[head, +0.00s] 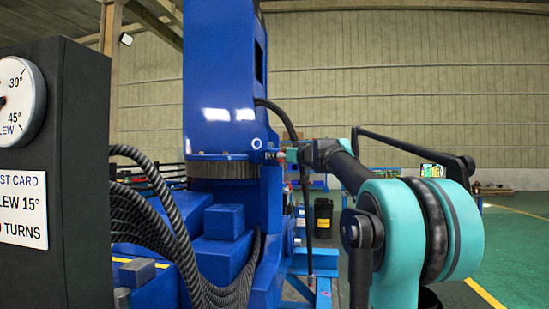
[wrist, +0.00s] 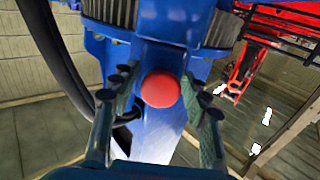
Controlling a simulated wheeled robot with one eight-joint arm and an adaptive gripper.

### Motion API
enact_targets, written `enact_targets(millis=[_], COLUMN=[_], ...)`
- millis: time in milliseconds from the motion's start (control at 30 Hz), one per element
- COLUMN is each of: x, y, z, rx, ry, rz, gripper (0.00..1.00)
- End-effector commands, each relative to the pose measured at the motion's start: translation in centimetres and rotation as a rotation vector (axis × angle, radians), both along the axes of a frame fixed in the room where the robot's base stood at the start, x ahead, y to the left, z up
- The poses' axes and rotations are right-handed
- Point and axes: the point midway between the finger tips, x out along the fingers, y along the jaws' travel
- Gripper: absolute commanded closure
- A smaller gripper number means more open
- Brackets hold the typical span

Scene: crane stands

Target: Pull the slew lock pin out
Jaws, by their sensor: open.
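The slew lock pin shows as a round red knob (wrist: 160,91) in the middle of the wrist view, against a blue bracket below the toothed ring. Its shaft is hidden behind the knob. My gripper (wrist: 157,96) is open, with one finger on each side of the knob. Gaps show between the fingers and the knob. In the head view my gripper (head: 284,154) reaches in from the right to the blue crane column (head: 215,130), beside the slew ring (head: 222,168). The knob is small and mostly covered there.
A dark panel (head: 75,150) with a dial (head: 15,101) and a card (head: 22,208) reading "SLEW 15°" and "TURNS", partly cut off, stands at left. Black hoses (head: 165,215) hang in front of the crane base. A dark cable (head: 285,120) hangs near my gripper. Open green floor lies right.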

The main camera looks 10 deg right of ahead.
Motion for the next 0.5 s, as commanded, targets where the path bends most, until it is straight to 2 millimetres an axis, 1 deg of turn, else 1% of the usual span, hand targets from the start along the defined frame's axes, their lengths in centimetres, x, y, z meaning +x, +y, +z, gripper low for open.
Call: enact_targets(millis=[33,100,200,500], x=[0.6,1.3,1.8,2.1], y=[0.3,0.6,0.9,1.0], z=[0.0,0.0,0.0,0.0], rx=[0.0,0.0,0.0,0.0], ry=[0.0,0.0,0.0,0.0], rz=[0.001,0.0,0.0,-0.001], gripper=[0.54,0.54,0.54,0.54])
